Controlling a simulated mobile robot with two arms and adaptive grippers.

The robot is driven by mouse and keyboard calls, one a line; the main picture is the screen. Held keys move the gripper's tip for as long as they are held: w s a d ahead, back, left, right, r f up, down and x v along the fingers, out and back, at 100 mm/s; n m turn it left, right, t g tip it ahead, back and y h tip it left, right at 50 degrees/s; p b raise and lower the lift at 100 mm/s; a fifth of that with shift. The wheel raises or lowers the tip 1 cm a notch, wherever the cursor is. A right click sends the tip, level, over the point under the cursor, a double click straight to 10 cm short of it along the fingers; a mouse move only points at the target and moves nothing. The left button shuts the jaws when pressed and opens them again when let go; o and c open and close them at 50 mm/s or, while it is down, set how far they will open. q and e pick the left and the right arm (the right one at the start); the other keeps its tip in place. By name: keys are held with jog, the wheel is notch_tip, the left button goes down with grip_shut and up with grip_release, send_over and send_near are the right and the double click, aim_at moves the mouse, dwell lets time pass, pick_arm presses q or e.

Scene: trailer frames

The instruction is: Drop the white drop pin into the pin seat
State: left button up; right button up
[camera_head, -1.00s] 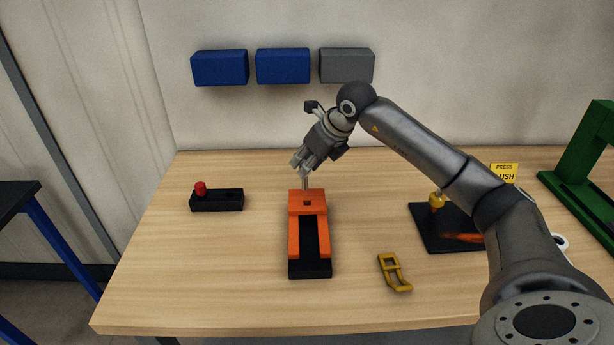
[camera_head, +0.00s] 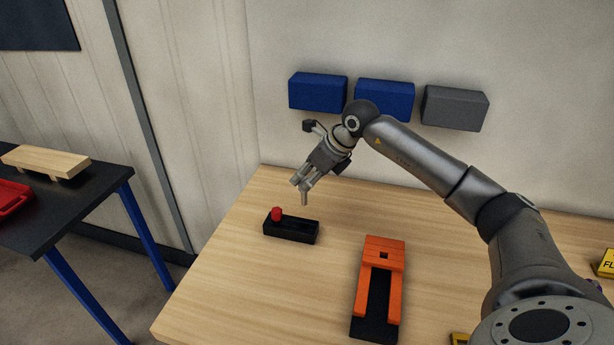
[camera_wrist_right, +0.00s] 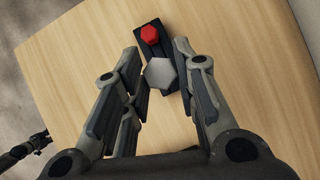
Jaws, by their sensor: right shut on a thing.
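My right gripper (camera_head: 302,186) is shut on the white drop pin (camera_head: 304,197), which hangs tip-down and looks pale grey. In the right wrist view its six-sided head (camera_wrist_right: 160,73) sits between the fingers. The pin is in the air above the black block (camera_head: 303,233), toward its right half. This block has a red-headed pin (camera_head: 276,213) upright at its left end. The pin hides part of the block in the wrist view, and I cannot tell whether its tip touches anything. My left gripper does not show in the head view.
An orange fixture (camera_head: 393,289) with a small square hole stands to the right on the wooden table (camera_head: 240,285). Blue and grey boxes (camera_head: 384,93) are on the wall behind. A dark table (camera_head: 95,190) stands at the left across a gap.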

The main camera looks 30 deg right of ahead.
notch_tip(320, 180, down, 3)
jog(key=b, duration=0.2)
jog(key=shift+b, duration=0.35)
jog(key=shift+f+b, duration=1)
jog(key=shift+f, duration=0.4)
dwell(0.7)
jog(key=shift+f+b, duration=2.65)
jog(key=shift+f, duration=0.5)
jog(key=o, duration=1.1)
jog(key=shift+o, duration=0.2)
jog(key=shift+d+r, duration=0.1)
